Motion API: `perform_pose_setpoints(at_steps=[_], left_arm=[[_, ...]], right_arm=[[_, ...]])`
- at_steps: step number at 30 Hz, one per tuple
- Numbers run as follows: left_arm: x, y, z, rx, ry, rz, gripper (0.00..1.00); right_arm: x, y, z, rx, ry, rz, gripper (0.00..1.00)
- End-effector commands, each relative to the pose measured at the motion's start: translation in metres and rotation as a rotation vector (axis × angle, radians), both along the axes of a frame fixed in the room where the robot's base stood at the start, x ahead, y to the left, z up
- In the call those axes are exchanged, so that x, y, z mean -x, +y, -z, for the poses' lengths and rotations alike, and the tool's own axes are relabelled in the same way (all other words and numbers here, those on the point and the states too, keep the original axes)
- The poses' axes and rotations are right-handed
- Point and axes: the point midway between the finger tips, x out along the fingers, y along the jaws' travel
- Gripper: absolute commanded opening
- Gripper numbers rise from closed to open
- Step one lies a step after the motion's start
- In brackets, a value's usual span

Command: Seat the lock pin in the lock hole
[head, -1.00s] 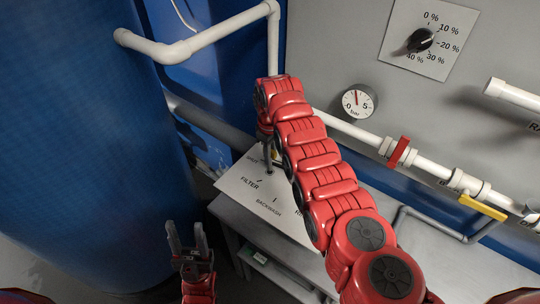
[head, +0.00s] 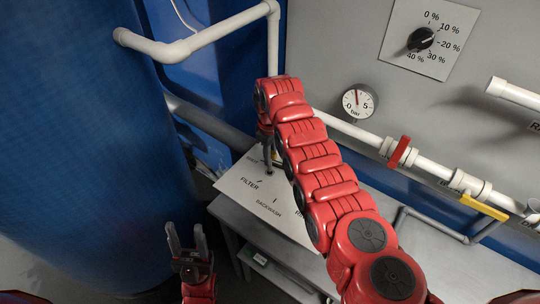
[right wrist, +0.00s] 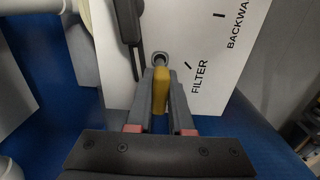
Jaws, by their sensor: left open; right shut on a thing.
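My right gripper (right wrist: 161,100) is shut on the yellow lock pin (right wrist: 161,87), which lies between its two grey fingers. Just beyond the pin's far end is the round, metal-rimmed lock hole (right wrist: 160,58) in the white panel (right wrist: 200,55). I cannot tell whether the pin's tip is in the hole or only close to it. In the head view my right gripper (head: 267,143) is at the panel's back part, partly hidden by my red arm. My left gripper (head: 187,241) is open and empty, low on the left, away from the panel.
A dark lever (right wrist: 130,30) lies over the panel beside the hole, close to my right gripper. The panel bears FILTER and BACKWASH marks. A blue tank (head: 80,150) fills the left. White pipes, a pressure gauge (head: 359,103) and a red valve handle (head: 399,152) line the wall.

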Motion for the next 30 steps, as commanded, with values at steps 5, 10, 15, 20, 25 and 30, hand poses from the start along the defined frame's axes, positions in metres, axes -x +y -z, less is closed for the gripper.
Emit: perform_pose_setpoints(at_steps=[5,10,15,20,25,30], left_arm=[[0.0,0.0,0.005,0.0,0.0,0.0,0.5],[0.0,0.0,0.009,0.0,0.0,0.0,0.5],[0.0,0.0,0.008,0.0,0.0,0.0,0.5],[0.0,0.0,0.008,0.0,0.0,0.0,0.5],[0.0,0.0,0.009,0.0,0.0,0.0,0.5],[0.0,0.0,0.013,0.0,0.0,0.0,0.5]], right_arm=[[0.0,0.0,0.006,0.0,0.0,0.0,0.0],[0.0,0.0,0.01,0.0,0.0,0.0,0.0],[0.0,0.0,0.01,0.0,0.0,0.0,0.0],[0.0,0.0,0.01,0.0,0.0,0.0,0.0],[0.0,0.0,0.01,0.0,0.0,0.0,0.0],[0.0,0.0,0.011,-0.001,-0.001,0.0,0.0]])
